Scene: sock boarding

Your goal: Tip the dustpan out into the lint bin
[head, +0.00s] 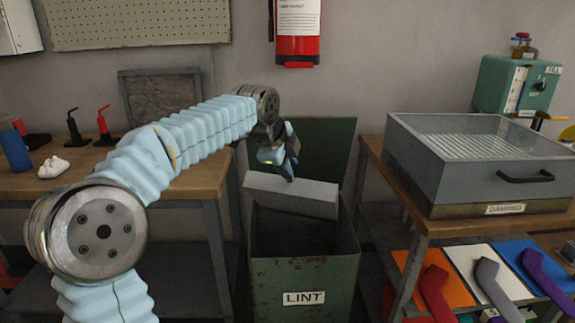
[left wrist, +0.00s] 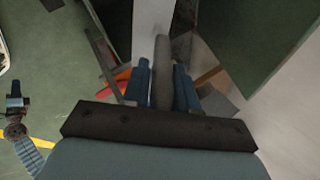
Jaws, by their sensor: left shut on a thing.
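The grey dustpan (head: 300,196) hangs over the mouth of the green lint bin (head: 303,262), its long side sloping slightly down to the right. My left gripper (head: 287,172) is above it, shut on its handle (left wrist: 162,75), which shows between the blue fingers in the left wrist view. Whether lint is in the pan cannot be seen. The bin's front carries a LINT label; its inside is dark. My right arm appears small at the left of the wrist view, with its gripper (left wrist: 14,97) too small to read.
A wooden bench (head: 190,184) stands left of the bin. A right-hand table (head: 372,152) carries a grey damping box (head: 500,190) with a black handle, above a shelf of coloured boards and socks. A green panel (head: 335,135) rises behind the bin.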

